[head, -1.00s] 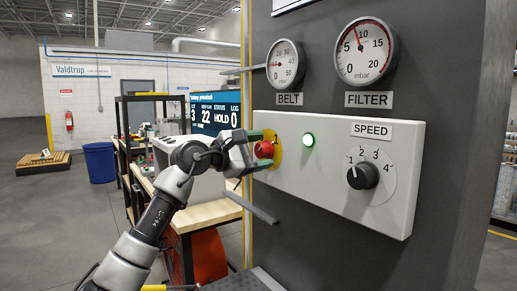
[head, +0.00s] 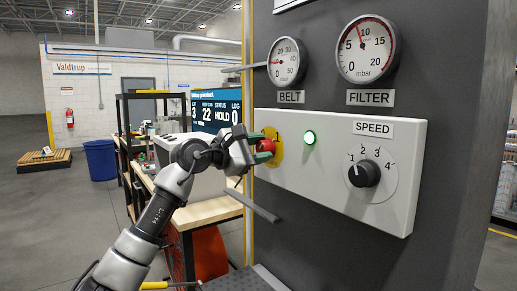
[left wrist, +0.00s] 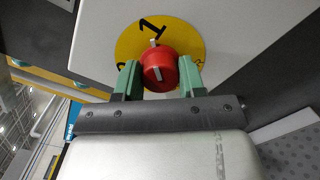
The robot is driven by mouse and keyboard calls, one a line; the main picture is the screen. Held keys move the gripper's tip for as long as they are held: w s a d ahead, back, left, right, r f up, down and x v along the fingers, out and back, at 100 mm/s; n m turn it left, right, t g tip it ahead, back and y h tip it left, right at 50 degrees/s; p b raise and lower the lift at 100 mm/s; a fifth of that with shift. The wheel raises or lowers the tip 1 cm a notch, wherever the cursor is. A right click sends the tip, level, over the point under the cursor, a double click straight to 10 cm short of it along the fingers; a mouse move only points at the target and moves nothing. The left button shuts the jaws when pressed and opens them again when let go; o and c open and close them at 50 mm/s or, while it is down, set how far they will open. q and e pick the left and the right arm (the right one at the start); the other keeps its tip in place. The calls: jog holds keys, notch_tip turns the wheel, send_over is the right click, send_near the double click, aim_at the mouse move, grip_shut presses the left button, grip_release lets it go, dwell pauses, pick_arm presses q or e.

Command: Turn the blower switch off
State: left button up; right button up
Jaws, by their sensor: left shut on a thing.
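The blower switch is a red knob (head: 266,146) on a yellow disc (head: 277,157) at the left end of the white panel. In the left wrist view, the knob (left wrist: 158,68) has a white mark pointing up near the "1" on the yellow disc (left wrist: 182,35). My left gripper (head: 264,149) is shut on the knob, with one green finger on each side of it. Other markings at the disc's sides are partly hidden by the fingers. My right gripper is in neither view.
A lit green lamp (head: 310,138) and a speed dial (head: 364,174) sit right of the knob on the white panel (head: 330,190). Two gauges, belt (head: 287,62) and filter (head: 367,50), are above. A grey bar (head: 252,206) juts out below my gripper.

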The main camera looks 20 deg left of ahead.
pick_arm(q)
jog(key=n+p, duration=0.1)
jog(key=n, duration=0.3)
jog(key=shift+r+n, duration=0.15)
jog(key=shift+n, duration=0.25)
jog(key=n+p, duration=0.1)
jog(key=n, duration=0.3)
jog(key=shift+n, duration=0.3)
jog(key=n+p, duration=0.2)
jog(key=n, duration=0.2)
jog(key=shift+r+n+t, duration=0.15)
jog(key=shift+n+t, duration=0.15)
jog(key=shift+a+n+p, duration=0.1)
jog(key=shift+n+p, duration=0.7)
jog(key=shift+n, duration=1.1)
jog(key=o, duration=0.9)
jog(key=shift+w+f, duration=0.2)
jog(key=shift+f, duration=0.05)
jog(key=shift+s, duration=0.1)
